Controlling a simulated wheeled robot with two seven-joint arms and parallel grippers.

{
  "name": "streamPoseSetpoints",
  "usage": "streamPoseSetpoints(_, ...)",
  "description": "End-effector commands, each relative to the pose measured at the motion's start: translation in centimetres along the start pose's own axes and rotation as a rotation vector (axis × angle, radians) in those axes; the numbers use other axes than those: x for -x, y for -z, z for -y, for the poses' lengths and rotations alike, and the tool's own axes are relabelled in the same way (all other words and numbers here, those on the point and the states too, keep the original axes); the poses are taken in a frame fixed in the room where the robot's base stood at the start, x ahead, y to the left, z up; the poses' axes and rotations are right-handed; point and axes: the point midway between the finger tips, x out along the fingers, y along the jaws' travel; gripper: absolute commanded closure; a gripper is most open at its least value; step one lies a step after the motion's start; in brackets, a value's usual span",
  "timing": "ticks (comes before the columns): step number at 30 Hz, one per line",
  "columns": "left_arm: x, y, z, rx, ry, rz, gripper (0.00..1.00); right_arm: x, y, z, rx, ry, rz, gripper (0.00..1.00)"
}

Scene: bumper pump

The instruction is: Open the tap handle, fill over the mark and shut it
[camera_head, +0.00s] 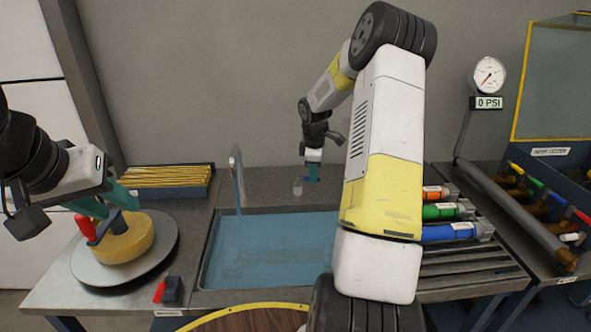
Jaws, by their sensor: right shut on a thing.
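A tank (265,250) of blue water is set in the bench. A bent metal spout (237,180) stands at its back left. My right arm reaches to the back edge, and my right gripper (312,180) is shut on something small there. The gripper hides it, so I cannot tell its shape. A small clear piece (297,187) stands just left of that gripper. My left gripper (104,214) has its teal fingers apart, over a yellow round block (130,240) on a grey disc (165,248). A red knob (84,227) shows beside the fingers. No fill mark is discernible.
A gauge (487,76) reads 0 PSI. Orange, green and blue (449,232) cylinders lie on a slatted rack right of the tank. Yellow rods fill a tray (213,182). A small red-handled piece (170,291) sits at the front. Coloured levers (534,183) line the right.

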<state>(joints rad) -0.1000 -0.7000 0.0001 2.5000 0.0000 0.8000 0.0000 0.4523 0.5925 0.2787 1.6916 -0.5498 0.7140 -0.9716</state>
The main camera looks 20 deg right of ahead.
Motion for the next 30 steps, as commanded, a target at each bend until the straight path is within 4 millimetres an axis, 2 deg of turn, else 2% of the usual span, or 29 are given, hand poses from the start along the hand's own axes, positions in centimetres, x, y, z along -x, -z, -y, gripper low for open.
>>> streamPoseSetpoints(7,0.00,0.00,0.00,0.000,0.000,0.000,0.64,-0.15,0.03,-1.12,0.189,-0.003,-0.039,1.00)
streamPoseSetpoints(18,0.00,0.00,0.00,0.000,0.000,0.000,0.64,-0.15,0.10,-1.26,0.219,-0.004,-0.045,1.00)
streamPoseSetpoints(19,0.00,0.00,0.00,0.000,0.000,0.000,0.64,-0.15,0.10,-1.26,0.219,-0.004,-0.045,0.81)
streamPoseSetpoints(22,0.00,0.00,0.00,0.000,0.000,0.000,0.64,-0.16,0.09,-1.25,0.218,-0.004,-0.044,0.63)
streamPoseSetpoints(30,0.00,0.00,0.00,0.000,0.000,0.000,0.64,-0.19,0.04,-1.18,0.217,-0.001,-0.043,0.63)
